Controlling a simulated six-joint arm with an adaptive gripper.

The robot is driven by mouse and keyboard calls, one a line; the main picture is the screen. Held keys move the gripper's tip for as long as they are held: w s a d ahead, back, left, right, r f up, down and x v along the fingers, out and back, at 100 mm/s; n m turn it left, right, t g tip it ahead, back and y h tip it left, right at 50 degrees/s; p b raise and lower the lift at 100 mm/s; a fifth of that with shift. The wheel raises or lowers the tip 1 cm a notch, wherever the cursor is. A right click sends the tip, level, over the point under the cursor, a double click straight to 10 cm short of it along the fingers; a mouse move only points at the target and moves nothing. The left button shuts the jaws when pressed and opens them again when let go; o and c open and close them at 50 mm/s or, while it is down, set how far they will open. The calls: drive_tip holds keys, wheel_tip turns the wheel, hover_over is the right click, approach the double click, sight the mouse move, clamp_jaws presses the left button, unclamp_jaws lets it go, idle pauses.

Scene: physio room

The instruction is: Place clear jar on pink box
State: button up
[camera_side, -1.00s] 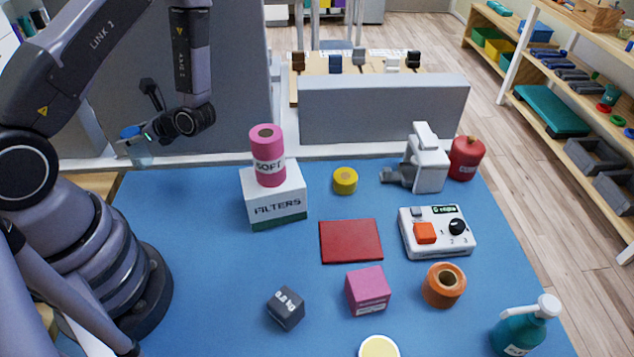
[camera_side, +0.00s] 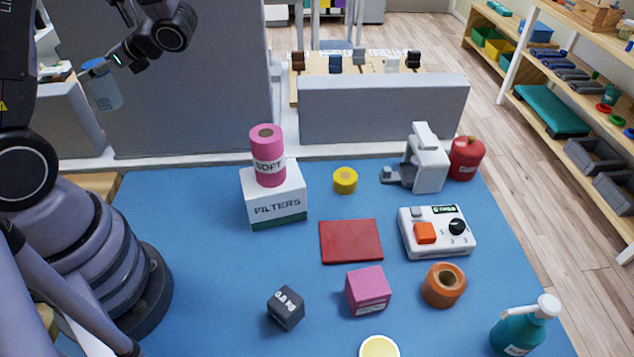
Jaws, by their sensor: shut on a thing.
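The clear jar (camera_side: 106,93), with a blue lid, is held up at the upper left, in front of the grey partition. My gripper (camera_side: 110,64) is shut on it near the lid, and the jar hangs tilted slightly. The fingertips are small and partly hidden at this angle. The pink box (camera_side: 368,291) sits on the blue mat near the front middle, with a clear top and a label on its front face. The jar is far from the box, high and to its left.
On the blue mat (camera_side: 215,290) stand a white filters box (camera_side: 275,205) bearing a pink roll (camera_side: 267,157), a dark weight cube (camera_side: 286,308), a red pad (camera_side: 351,241), an orange roll (camera_side: 443,285), a yellow roll (camera_side: 345,180), a control unit (camera_side: 436,232) and a teal bottle (camera_side: 520,328).

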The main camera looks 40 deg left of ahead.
drive_tip(key=s+d+f+n+g+h, duration=0.25)
drive_tip(key=d+n+h, duration=0.35)
drive_tip(key=d, duration=0.5)
drive_tip(key=s+d+f+n+g+h, duration=0.1)
drive_tip(key=s+d+n+g+h, duration=0.3)
drive_tip(key=d+n+h, duration=0.55)
drive_tip(key=w+d+r+n+t+h, duration=0.2)
drive_tip(key=w+d+n+t+h, duration=0.25)
drive_tip(key=d, duration=0.65)
drive_tip(key=w+d+r+n+t+h, duration=0.25)
drive_tip(key=w+d+n+t, duration=0.2)
drive_tip(key=d, duration=0.65)
drive_tip(key=shift+n+h, duration=0.25)
drive_tip(key=shift+h, duration=0.4)
drive_tip(key=shift+w+d+f, duration=1.5)
drive_tip(key=shift+d+f, duration=0.3)
drive_tip(key=shift+f, duration=1.25)
drive_tip(key=shift+w+d+f, duration=1.45)
drive_tip(key=shift+d+f, duration=0.3)
drive_tip(key=shift+f, duration=1.35)
drive_tip(key=shift+w+d+f, duration=1.5)
drive_tip(key=shift+d+f, duration=0.3)
drive_tip(key=shift+f, duration=1.25)
drive_tip(key=shift+g, duration=0.35)
